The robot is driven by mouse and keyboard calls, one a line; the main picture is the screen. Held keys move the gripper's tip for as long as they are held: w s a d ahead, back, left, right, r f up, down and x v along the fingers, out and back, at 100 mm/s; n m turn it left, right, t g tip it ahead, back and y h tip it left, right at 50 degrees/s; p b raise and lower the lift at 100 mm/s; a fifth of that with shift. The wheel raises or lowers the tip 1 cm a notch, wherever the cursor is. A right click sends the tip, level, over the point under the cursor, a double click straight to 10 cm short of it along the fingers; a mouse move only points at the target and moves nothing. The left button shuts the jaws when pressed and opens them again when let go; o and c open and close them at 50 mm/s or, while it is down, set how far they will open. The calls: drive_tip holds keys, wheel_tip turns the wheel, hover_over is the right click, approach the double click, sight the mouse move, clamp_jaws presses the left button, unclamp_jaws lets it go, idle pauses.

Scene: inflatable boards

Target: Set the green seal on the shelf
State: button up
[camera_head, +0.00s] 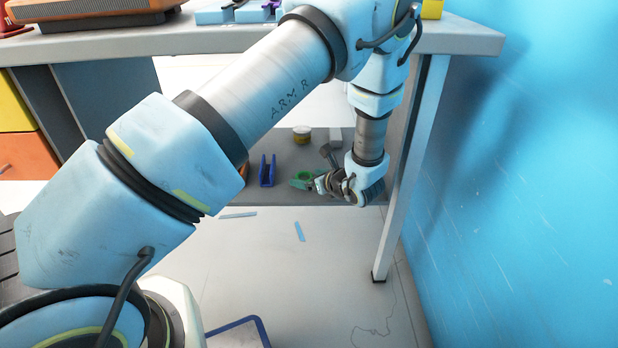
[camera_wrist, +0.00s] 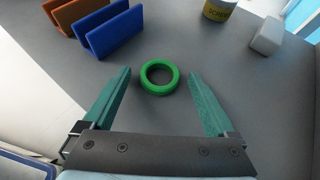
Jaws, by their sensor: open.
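The green seal (camera_wrist: 146,83) is a ring lying flat on the grey shelf (camera_wrist: 190,42) in the wrist view. My gripper (camera_wrist: 164,83) is open, with one teal finger on each side of the ring. In the head view the green ring (camera_head: 304,175) shows small beside my gripper (camera_head: 305,184) on the low grey shelf (camera_head: 235,192) under the table. Part of it is hidden there by the gripper.
A blue holder (camera_wrist: 112,32) and an orange holder (camera_wrist: 80,14) stand left of the ring. A yellow-labelled can (camera_wrist: 218,10) and a white block (camera_wrist: 267,36) are behind and right. The table top (camera_head: 455,36) lies above, and a table leg (camera_head: 412,170) stands right of my arm.

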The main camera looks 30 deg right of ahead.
drive_tip(key=shift+r, duration=0.25)
drive_tip(key=p+v, duration=0.2)
drive_tip(key=v, duration=1)
drive_tip(key=shift+s+f, duration=0.1)
drive_tip(key=shift+f, duration=0.05)
